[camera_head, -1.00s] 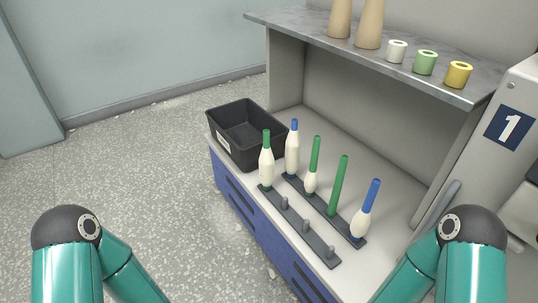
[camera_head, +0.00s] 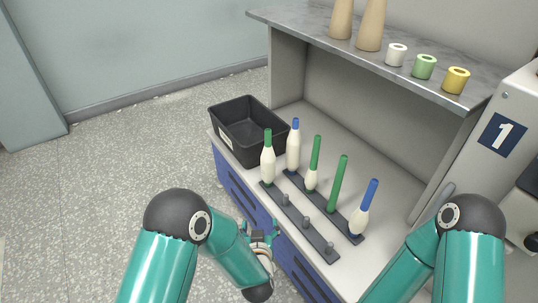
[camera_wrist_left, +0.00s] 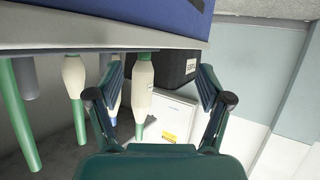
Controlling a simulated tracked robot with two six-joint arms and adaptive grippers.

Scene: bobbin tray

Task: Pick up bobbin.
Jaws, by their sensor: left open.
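Bobbins stand on two dark peg racks on the white bench. On the front rack (camera_head: 323,245), a green-tipped bobbin wound with white yarn (camera_head: 268,164) stands at the far left end; the other pegs are bare. My left gripper (camera_head: 261,237) is open and empty, in front of the bench. In the upside-down left wrist view, a green-tipped wound bobbin (camera_wrist_left: 143,88) shows between its fingers (camera_wrist_left: 160,78), apparently beyond them. My right gripper is out of view.
A black bin (camera_head: 226,137) stands at the bench's left end. A grey shelf (camera_head: 374,58) above the bench carries two tan cones and white, green and yellow spools. Blue drawers (camera_head: 236,190) front the bench. Open speckled floor lies at the left.

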